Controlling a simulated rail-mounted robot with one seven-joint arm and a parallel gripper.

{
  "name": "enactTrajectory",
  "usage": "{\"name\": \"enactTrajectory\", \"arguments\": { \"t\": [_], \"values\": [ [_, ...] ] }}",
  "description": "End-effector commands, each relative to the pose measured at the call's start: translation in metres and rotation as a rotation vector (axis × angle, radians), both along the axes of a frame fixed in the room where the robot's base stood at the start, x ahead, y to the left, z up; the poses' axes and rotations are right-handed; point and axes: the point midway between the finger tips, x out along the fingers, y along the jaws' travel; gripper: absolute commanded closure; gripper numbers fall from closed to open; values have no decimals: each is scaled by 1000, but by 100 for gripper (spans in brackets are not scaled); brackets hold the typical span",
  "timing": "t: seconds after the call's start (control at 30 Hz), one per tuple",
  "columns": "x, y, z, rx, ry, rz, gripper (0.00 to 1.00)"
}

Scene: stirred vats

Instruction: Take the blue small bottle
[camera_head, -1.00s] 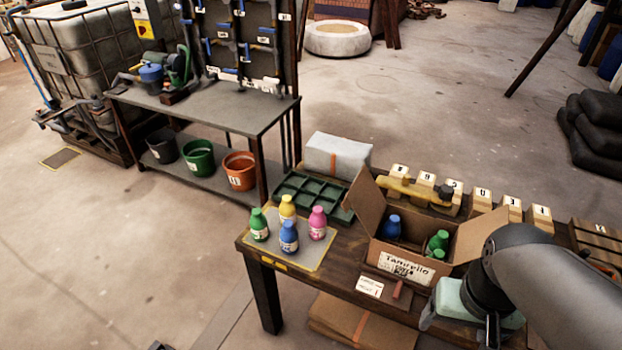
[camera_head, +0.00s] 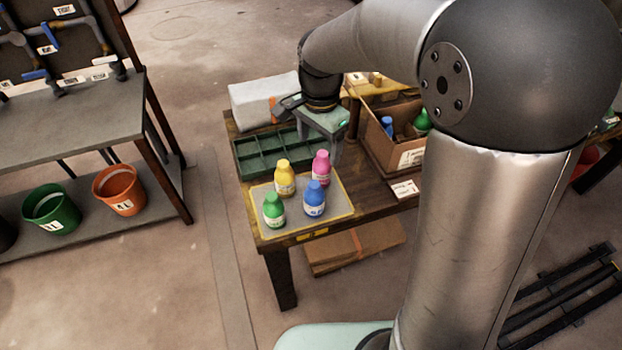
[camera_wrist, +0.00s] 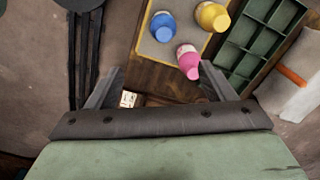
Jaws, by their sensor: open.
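A blue small bottle (camera_head: 314,198) stands upright on a grey mat with a yellow edge (camera_head: 338,208) at the table's near left corner. It also shows in the wrist view (camera_wrist: 163,27), beyond my fingertips. A pink bottle (camera_head: 321,166), a yellow bottle (camera_head: 284,177) and a green bottle (camera_head: 274,210) stand around it on the mat. My gripper (camera_wrist: 158,84) is open and empty, above the table. In the wrist view the pink bottle is nearest to the right finger. In the head view my gripper is behind the pink bottle, and its fingertips are partly hidden.
A green divided tray (camera_head: 236,160) lies behind the mat. A cardboard box (camera_head: 382,150) with blue and green bottles stands to the right, partly hidden by my arm. A white package (camera_head: 262,98) lies at the back. Floor is free left of the table.

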Motion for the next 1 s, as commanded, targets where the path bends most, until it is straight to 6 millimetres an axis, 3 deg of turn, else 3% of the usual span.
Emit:
{"name": "enactTrajectory", "arguments": {
  "t": [0.17,0.5,0.63,0.87,1.0],
  "values": [
    [6,7,-26,-3,6,-41,24],
    [5,6,-98,-3,8,-39,24],
    [6,6,-117,-3,4,-39,24],
    [5,7,-132,-3,4,-38,24],
    [1,10,-152,-3,8,-37,24]
  ]
}}
